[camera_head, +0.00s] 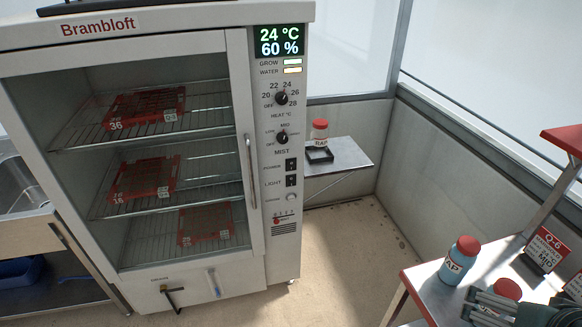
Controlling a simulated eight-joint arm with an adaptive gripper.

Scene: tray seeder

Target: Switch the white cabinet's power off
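The white cabinet (241,110), labelled Brambloft, stands at left with its glass door closed. Its control strip on the right of the door has a lit display (279,41) reading 24 °C and 60 %. Below are a heat knob (281,98) and a mist knob (281,137). A black rocker switch (291,165) sits beside a small label that looks like POWER. A second black rocker (291,181) sits beside the LIGHT label. The rockers' positions are too small to tell.
A vertical door handle (250,172) runs just left of the switches. A small wall shelf (345,158) with a red-capped bottle (320,130) is behind, at right. The floor between is clear.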

